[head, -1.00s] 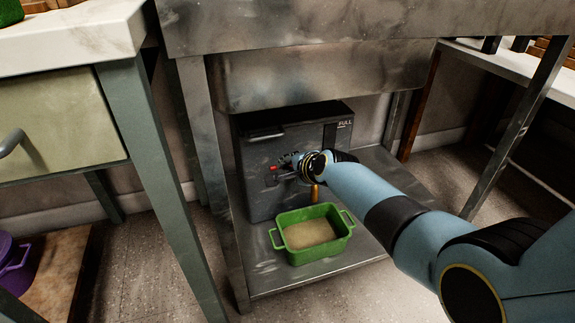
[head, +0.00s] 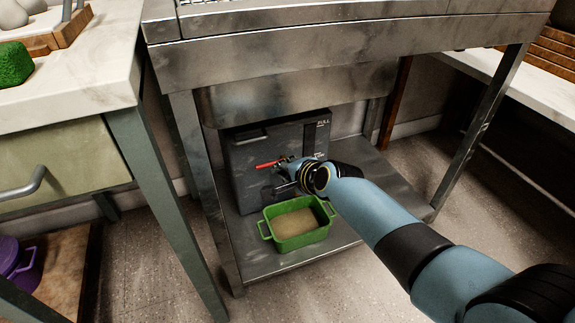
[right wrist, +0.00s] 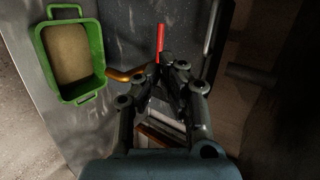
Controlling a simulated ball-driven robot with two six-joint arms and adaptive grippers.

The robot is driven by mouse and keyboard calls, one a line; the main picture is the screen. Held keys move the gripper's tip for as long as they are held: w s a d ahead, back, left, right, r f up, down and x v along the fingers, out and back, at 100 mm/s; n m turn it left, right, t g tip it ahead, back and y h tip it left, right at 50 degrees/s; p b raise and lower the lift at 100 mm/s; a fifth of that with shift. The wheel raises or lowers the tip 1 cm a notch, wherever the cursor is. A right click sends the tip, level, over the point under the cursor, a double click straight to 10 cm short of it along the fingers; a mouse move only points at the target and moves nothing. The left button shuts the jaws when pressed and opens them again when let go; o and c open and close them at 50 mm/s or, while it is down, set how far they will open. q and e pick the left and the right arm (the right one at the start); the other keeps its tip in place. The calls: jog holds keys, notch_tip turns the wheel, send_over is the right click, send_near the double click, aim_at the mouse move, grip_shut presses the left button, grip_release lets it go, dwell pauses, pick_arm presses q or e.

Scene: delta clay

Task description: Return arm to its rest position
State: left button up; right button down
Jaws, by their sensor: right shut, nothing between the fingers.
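My right arm reaches in from the right under the metal sink table. My right gripper (head: 290,165) is shut and empty in front of the dark grey box (head: 248,160) on the lower shelf. In the right wrist view its closed fingers (right wrist: 172,72) are close to a red lever (right wrist: 160,42); I cannot tell whether they touch it. The red lever (head: 268,164) also shows just left of the gripper in the head view. A green two-handled tub (head: 298,240) with tan contents stands on the shelf below. My left gripper is out of view.
The metal shelf (head: 262,266) lies under the tub. Table legs (head: 213,190) stand left and right of the opening. A copper spout (right wrist: 125,74) juts from the box. A counter with a drawer (head: 62,155) is at left, with a purple pot (head: 12,258) below.

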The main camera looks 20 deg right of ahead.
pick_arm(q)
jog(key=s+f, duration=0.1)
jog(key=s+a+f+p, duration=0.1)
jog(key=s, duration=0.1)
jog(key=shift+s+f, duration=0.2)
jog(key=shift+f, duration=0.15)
pick_arm(e)
jog(key=shift+a+v, duration=0.1)
jog(key=shift+v, duration=0.5)
jog(key=shift+a+v, duration=0.15)
jog(key=shift+v, duration=0.45)
